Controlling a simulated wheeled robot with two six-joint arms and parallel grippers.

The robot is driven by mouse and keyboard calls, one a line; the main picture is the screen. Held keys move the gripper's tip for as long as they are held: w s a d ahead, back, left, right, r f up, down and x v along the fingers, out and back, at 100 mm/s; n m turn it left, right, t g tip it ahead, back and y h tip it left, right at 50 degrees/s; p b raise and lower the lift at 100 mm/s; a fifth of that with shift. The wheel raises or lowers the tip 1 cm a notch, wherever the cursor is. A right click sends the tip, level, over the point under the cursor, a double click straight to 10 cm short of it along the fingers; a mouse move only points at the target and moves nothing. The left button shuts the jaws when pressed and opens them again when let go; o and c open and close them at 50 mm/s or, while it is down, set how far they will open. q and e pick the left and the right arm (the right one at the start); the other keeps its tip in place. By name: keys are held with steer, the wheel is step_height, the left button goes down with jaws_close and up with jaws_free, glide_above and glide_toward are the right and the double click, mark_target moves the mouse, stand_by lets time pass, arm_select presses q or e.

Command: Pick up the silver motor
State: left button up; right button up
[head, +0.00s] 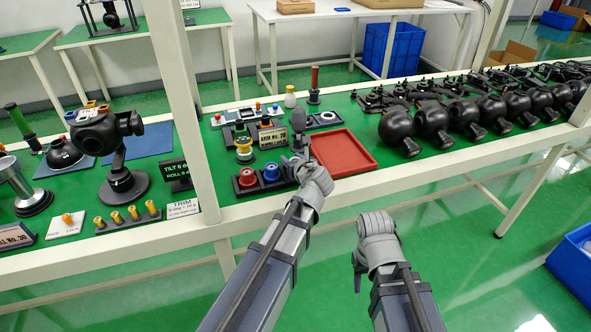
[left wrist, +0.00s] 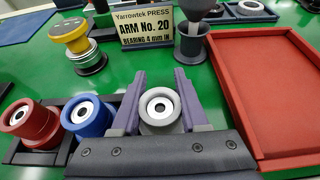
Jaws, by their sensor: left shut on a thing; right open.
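The silver motor (left wrist: 160,108) is a short round spool with a pale ring and dark centre hole. It shows between the two purple fingers of my left gripper (left wrist: 158,100), which is shut on it. In the head view my left gripper (head: 299,168) is at the right end of the black motor holder and hides the motor. A red motor (left wrist: 28,122) and a blue motor (left wrist: 87,116) sit in the holder to its left. I cannot tell whether the silver motor is clear of the holder. My right gripper (head: 359,272) is open and empty in front of the bench.
An empty red tray (head: 345,148) lies right of my left gripper. A sign reading ARM No. 20 (left wrist: 147,42), a yellow-topped spool (left wrist: 78,45) and a grey-topped post (left wrist: 192,42) stand behind. Black gimbal balls (head: 432,122) line the bench further right.

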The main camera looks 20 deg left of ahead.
arm_select(q)
jaws_close()
steer(key=shift+r, duration=0.15)
step_height(320, 180, up, 10)
steer(key=p, duration=1)
